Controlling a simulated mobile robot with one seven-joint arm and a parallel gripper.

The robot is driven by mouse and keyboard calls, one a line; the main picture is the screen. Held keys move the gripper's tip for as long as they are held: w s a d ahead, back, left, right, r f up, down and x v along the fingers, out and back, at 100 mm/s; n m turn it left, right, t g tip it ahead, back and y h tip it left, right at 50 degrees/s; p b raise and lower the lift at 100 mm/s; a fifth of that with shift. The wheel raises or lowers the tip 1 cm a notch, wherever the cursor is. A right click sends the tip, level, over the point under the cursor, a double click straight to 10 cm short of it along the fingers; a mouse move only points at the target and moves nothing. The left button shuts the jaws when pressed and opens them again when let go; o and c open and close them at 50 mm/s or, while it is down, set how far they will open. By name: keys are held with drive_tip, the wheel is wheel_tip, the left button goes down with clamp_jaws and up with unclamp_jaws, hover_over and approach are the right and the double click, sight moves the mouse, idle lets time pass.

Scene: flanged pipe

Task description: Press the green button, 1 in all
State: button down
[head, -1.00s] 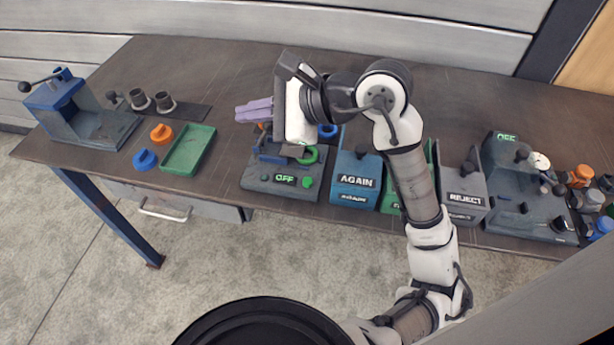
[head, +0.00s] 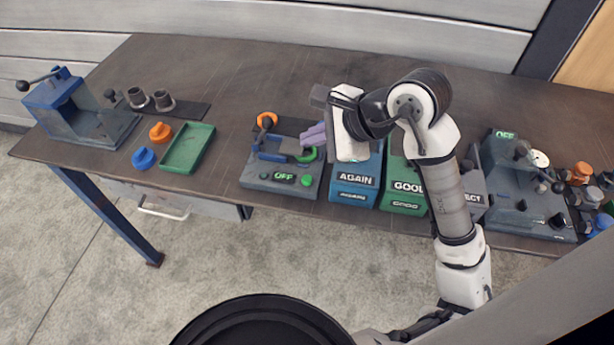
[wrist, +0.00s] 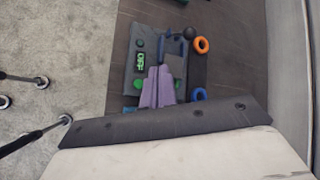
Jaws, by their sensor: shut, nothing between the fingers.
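The green button (head: 307,181) is on the front right of a dark grey station (head: 258,173), beside a display reading OFF (head: 284,177). In the wrist view the button (wrist: 141,85) shows just left of my fingers, below the display (wrist: 141,62). My gripper (head: 304,138) has purple fingers, shut and empty. It is above the station's right side, behind the button in the head view; the gap in height is hard to judge. Its fingers (wrist: 157,70) point over the station in the wrist view.
Right of the station are bins labelled AGAIN (head: 355,181), GOOD (head: 405,187) and a partly hidden one. An orange ring (head: 267,119) is at the station's back. A green tray (head: 188,148) and a blue press (head: 75,108) are left. A second station (head: 520,205) is far right.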

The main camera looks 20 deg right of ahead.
wheel_tip(320, 180, down, 7)
drive_tip(key=b, duration=0.3)
drive_tip(key=f+b, duration=0.1)
drive_tip(key=b, duration=0.1)
drive_tip(key=shift+f+b, duration=0.2)
drive_tip(key=shift+b, duration=0.15)
drive_tip(key=shift+f+b, duration=0.8)
drive_tip(key=shift+b, duration=1.15)
idle(2.0)
drive_tip(key=shift+r, duration=0.1)
idle(0.4)
drive_tip(key=shift+r, duration=0.8)
wheel_tip(320, 180, up, 5)
drive_tip(key=shift+p, duration=0.7)
idle(0.4)
